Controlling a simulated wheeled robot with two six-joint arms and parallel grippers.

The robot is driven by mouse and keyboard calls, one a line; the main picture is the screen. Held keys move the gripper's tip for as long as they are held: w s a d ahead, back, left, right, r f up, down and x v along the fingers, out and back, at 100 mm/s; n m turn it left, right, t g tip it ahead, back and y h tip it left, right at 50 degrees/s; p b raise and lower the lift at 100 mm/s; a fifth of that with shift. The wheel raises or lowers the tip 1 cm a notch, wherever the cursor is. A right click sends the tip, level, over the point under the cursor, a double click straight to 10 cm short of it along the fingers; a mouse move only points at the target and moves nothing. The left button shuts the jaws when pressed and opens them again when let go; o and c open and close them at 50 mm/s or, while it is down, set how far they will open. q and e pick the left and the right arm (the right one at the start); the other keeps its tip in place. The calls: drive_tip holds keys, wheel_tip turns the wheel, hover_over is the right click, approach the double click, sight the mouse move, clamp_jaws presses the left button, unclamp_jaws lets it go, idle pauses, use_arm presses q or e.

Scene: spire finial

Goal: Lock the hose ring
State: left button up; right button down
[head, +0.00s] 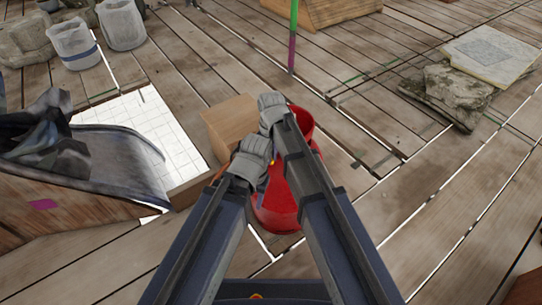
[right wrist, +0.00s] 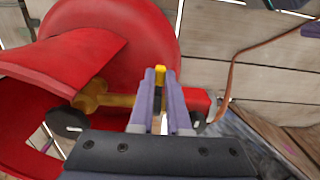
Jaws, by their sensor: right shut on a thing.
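A large red round thing (head: 280,207), possibly the hose housing, stands on the deck below my arms in the head view. In the right wrist view its red body (right wrist: 85,60) fills the left side, with a brass-coloured fitting (right wrist: 92,97) in front. My right gripper (right wrist: 160,82) is shut on a small yellow piece (right wrist: 160,74), whose tip shows between the fingers. A red block (right wrist: 200,99) shows just right of the fingers. I cannot tell which part is the hose ring.
A wooden box (head: 229,128) stands against the red thing's far left side. A dark curved wooden piece (head: 95,165) lies at left. Buckets (head: 75,46) stand at back left and stone slabs (head: 492,54) lie at back right.

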drive_tip(key=shift+s+d+f+t+y+b, duration=0.15)
drive_tip(key=shift+s+f+t+y+b, duration=0.2)
drive_tip(key=shift+f+t+b, duration=0.2)
drive_tip(key=shift+s+d+f+t+y+b, duration=0.1)
drive_tip(key=shift+f+t+y+b, duration=0.25)
drive_tip(key=shift+t+y+b, duration=0.3)
drive_tip(key=f+t+y+b, duration=0.1)
drive_tip(key=b, duration=0.1)
drive_tip(key=t+y+b, duration=0.1)
drive_tip(key=t+b, duration=0.1)
drive_tip(key=shift+f+b, duration=0.35)
drive_tip(key=shift+b, duration=0.05)
drive_tip(key=shift+w+f+t+y+b, duration=0.2)
drive_tip(key=shift+t+y+b, duration=0.55)
drive_tip(key=shift+b, duration=0.6)
drive_tip(key=shift+w+a+r, duration=0.1)
drive_tip(key=shift+a, duration=0.1)
drive_tip(key=c, duration=0.9)
unclamp_jaws()
